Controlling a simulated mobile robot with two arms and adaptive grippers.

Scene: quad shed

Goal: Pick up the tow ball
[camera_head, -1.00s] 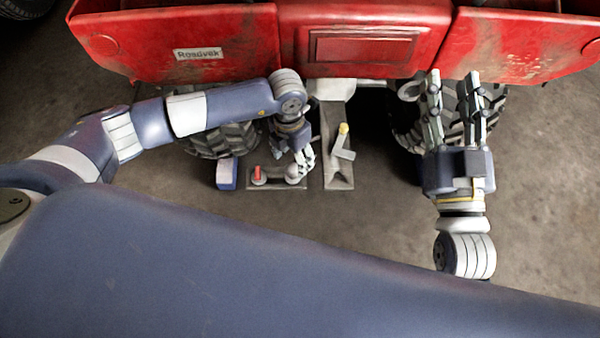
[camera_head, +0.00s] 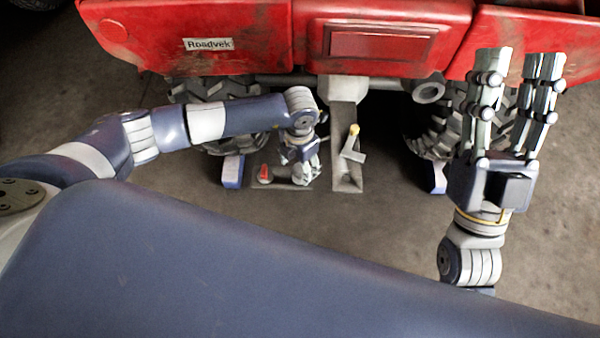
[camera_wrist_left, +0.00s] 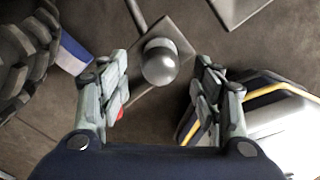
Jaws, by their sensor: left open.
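The tow ball (camera_wrist_left: 160,62) is a grey metal ball, seen in the left wrist view on a flat grey plate (camera_wrist_left: 186,45). My left gripper (camera_wrist_left: 160,78) is open, with one finger on each side of the ball and gaps visible between. In the head view my left gripper (camera_head: 305,172) points down over the right part of the plate (camera_head: 268,187) and hides the ball. My right gripper (camera_head: 516,66) is open and empty, raised at the right in front of the red vehicle.
The red vehicle (camera_head: 380,45) with big tyres (camera_head: 222,140) stands behind. A red item (camera_head: 264,172) is on the plate's left part. A grey bracket with a yellow-tipped lever (camera_head: 353,143) is just right. Blue-white blocks (camera_head: 233,171) lie by the tyres.

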